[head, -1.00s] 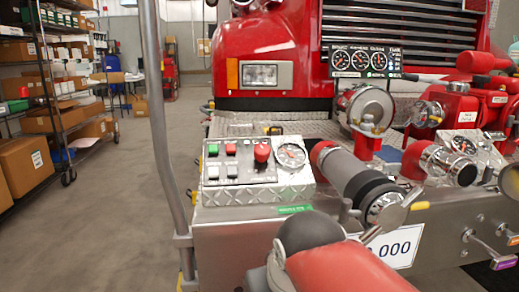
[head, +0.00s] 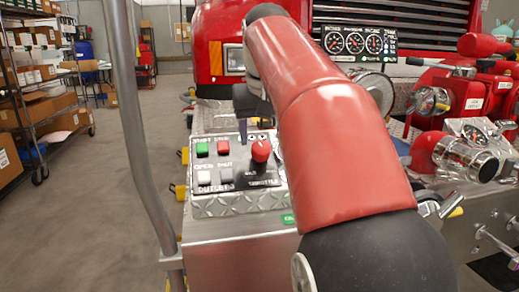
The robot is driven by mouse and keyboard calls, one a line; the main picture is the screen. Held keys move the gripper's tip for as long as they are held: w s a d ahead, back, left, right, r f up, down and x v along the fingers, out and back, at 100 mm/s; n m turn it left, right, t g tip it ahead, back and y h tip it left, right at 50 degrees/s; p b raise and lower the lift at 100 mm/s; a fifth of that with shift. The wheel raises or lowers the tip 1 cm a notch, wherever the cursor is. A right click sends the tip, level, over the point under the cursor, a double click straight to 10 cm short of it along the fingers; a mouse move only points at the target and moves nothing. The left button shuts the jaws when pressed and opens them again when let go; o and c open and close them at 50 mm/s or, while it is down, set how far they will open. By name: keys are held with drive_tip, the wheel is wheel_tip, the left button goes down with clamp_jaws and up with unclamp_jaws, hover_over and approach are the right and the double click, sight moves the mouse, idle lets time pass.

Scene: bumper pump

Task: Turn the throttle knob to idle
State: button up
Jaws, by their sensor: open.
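The throttle knob (head: 261,151) is a red knob on the right part of a small dark control panel (head: 240,178). The panel sits on a diamond-plate box on the bumper. The way the knob points is too small to tell. My gripper (head: 246,110) shows as a dark shape above and behind the panel, apart from the knob. It is open, though its fingers are hard to make out. My red arm crosses the middle of the view and hides the panel's right end and the gauge there.
A grey upright rail (head: 135,130) stands left of the bumper. Chrome and red pump fittings (head: 465,155) crowd the right. The floor at left is clear.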

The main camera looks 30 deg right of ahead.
sight(261, 146)
drive_tip(key=shift+b+x, duration=0.35)
drive_tip(key=shift+x, duration=1.85)
drive_tip(key=c, duration=1)
drive_tip(key=shift+o, duration=0.2)
